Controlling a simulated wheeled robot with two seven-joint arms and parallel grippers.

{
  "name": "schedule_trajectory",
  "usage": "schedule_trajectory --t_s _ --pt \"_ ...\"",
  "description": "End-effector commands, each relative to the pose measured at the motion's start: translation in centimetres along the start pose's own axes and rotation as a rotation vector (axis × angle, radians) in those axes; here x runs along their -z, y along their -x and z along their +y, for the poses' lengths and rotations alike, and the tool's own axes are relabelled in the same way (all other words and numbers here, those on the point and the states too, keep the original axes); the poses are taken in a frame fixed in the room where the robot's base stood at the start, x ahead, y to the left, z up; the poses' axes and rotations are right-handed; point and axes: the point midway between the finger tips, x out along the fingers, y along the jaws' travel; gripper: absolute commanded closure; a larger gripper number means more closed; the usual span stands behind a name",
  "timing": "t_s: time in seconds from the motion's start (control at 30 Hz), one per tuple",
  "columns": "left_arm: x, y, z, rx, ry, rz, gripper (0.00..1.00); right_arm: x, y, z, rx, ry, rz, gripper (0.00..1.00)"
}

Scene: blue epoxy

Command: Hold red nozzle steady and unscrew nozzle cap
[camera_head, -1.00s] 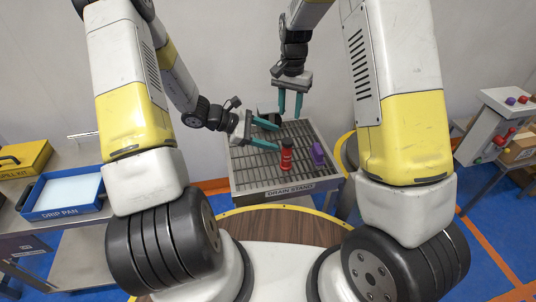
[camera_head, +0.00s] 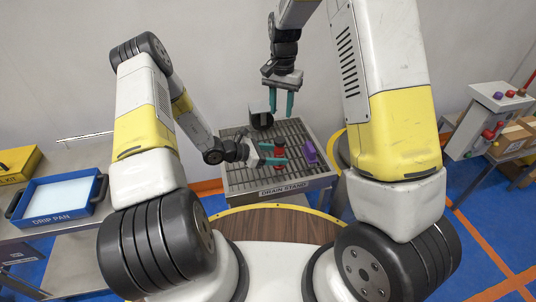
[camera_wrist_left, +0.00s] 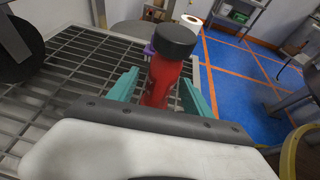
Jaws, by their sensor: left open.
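The red nozzle (camera_head: 279,163) stands upright on the grated drain stand (camera_head: 240,180), and in the left wrist view its red body (camera_wrist_left: 162,82) carries a black cap (camera_wrist_left: 174,40). My left gripper (camera_head: 275,153) is open low over the grate, with its teal fingers (camera_wrist_left: 160,92) on either side of the red body. I cannot tell whether they touch it. My right gripper (camera_head: 282,103) hangs above the back of the stand, its fingers apart and empty, pointing down.
A purple object (camera_head: 310,151) stands on the grate just right of the nozzle. A dark round object (camera_head: 262,119) is at the back of the stand. A blue drip pan (camera_head: 58,198) lies on the left table. A control box (camera_head: 490,120) is at the far right.

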Motion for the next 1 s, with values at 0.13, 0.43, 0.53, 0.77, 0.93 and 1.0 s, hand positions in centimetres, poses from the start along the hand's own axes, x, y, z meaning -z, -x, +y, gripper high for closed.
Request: schedule_trajectory --t_s 0.13,0.43,0.53,0.77,0.93,1.0 --pt "-0.01 -0.95 -0.07 0.001 -0.001 0.001 0.42 0.00 0.00 0.00 0.000 0.000 0.000 0.64" --pt "0.00 -1.06 -0.04 0.001 -0.001 0.001 0.46 0.00 0.00 0.00 0.000 0.000 0.000 0.64" --pt "0.00 -1.05 -0.03 0.001 -0.001 0.001 0.65 0.00 0.00 0.00 0.000 0.000 0.000 0.64" --pt "0.00 -1.03 -0.02 0.000 -0.001 0.001 1.00 0.00 0.00 0.00 0.000 0.000 0.000 0.64" --pt "0.00 -1.03 -0.02 0.000 -0.001 0.001 0.97 0.00 0.00 0.00 0.000 0.000 0.000 0.64" --pt "0.00 -1.03 -0.02 0.000 -0.001 0.001 1.00 0.00 0.00 0.00 0.000 0.000 0.000 0.64"
